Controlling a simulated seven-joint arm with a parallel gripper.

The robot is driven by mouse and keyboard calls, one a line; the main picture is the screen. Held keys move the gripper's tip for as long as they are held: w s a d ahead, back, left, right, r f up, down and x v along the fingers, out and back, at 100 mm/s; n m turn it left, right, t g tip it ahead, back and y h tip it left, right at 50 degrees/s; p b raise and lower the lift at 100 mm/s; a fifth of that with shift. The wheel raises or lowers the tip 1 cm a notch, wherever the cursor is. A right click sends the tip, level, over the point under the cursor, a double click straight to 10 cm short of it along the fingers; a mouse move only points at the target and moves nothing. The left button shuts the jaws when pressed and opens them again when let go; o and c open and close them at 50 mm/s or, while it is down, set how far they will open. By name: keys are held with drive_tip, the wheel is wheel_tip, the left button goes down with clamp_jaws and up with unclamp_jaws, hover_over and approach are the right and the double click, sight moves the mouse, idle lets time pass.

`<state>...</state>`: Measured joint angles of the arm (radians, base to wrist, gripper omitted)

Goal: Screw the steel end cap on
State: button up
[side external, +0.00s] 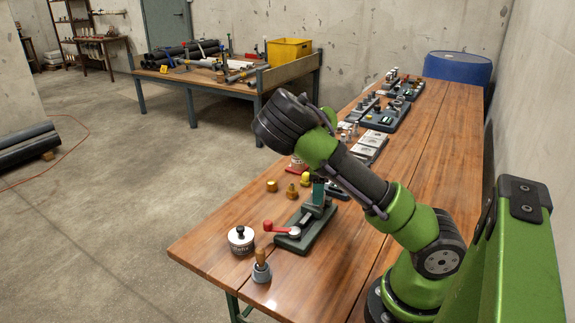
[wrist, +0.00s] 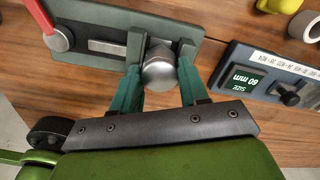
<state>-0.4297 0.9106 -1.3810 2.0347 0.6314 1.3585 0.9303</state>
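A rounded steel cap (wrist: 159,74) shows in the wrist view at the near edge of a green-grey clamp fixture (wrist: 185,28). The fixture has a red-handled lever (wrist: 58,38) and also shows in the side view (side external: 290,243). My gripper (wrist: 159,68) has its two teal fingers on either side of the cap, pointing down at it. Whether both fingers press on the cap cannot be told. In the side view my gripper (side external: 318,192) is low over the fixture, and the cap cannot be made out there. Any thread or pipe under the cap is hidden.
A gauge box with a green display (wrist: 245,82) lies right of the fixture in the wrist view. A white tin (side external: 241,241) and a wooden-handled tool (side external: 262,268) stand by the table's near edge. Brass fittings (side external: 292,192) lie behind the fixture. The table's right side (side external: 425,140) is clear.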

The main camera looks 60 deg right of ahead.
drive_tip(key=c, duration=0.6)
drive_tip(key=m, duration=0.5)
drive_tip(key=shift+m, duration=0.5)
drive_tip(key=m, duration=0.6)
